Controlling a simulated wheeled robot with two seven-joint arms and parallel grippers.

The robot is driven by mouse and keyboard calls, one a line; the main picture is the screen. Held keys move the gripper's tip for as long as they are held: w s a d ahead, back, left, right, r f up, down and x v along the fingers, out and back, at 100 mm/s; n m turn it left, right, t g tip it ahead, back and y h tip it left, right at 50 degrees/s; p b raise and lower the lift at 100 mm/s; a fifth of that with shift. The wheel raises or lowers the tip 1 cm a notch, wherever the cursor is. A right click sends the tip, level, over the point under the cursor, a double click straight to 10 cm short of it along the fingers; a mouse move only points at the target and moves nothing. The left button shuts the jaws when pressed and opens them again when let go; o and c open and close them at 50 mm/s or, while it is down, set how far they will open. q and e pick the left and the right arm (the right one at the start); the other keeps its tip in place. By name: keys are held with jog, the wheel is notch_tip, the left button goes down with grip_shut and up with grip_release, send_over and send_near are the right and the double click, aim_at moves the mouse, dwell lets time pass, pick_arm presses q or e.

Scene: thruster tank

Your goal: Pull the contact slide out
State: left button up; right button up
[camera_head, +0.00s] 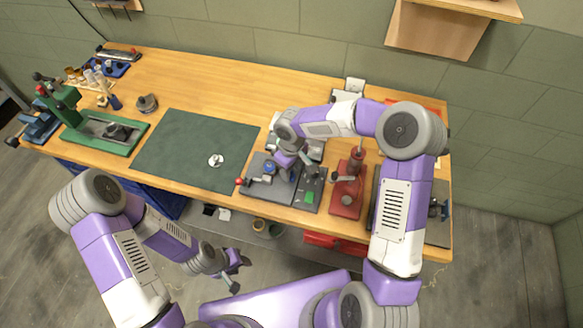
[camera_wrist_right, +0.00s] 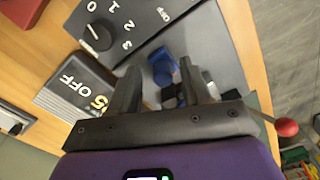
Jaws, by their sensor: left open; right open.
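A grey fixture (camera_head: 262,186) stands near the front edge of the bench, with a blue part (camera_head: 270,168) on top and a red-ball handle (camera_head: 240,181) at its left. I cannot tell for sure which part is the contact slide. My right gripper (camera_head: 286,168) is open just over the fixture. In the right wrist view its two fingers (camera_wrist_right: 160,80) are apart, with the blue part (camera_wrist_right: 163,62) beyond the gap and small metal and dark parts behind the fingers. The red ball (camera_wrist_right: 286,127) is at the right. My left gripper (camera_head: 233,270) is open, off the bench front.
A dark dial box (camera_wrist_right: 120,25) and a display box reading OFF (camera_wrist_right: 75,88) are close to the right gripper. A red press (camera_head: 347,190) stands to the right of the fixture. A green mat (camera_head: 185,150) holding a small white disc (camera_head: 215,161) lies to the left, mostly clear.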

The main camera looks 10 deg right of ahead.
notch_tip(320, 180, up, 8)
jog(key=shift+f+p, duration=0.2)
jog(key=shift+p, duration=0.2)
jog(key=shift+f, duration=0.1)
dwell(0.4)
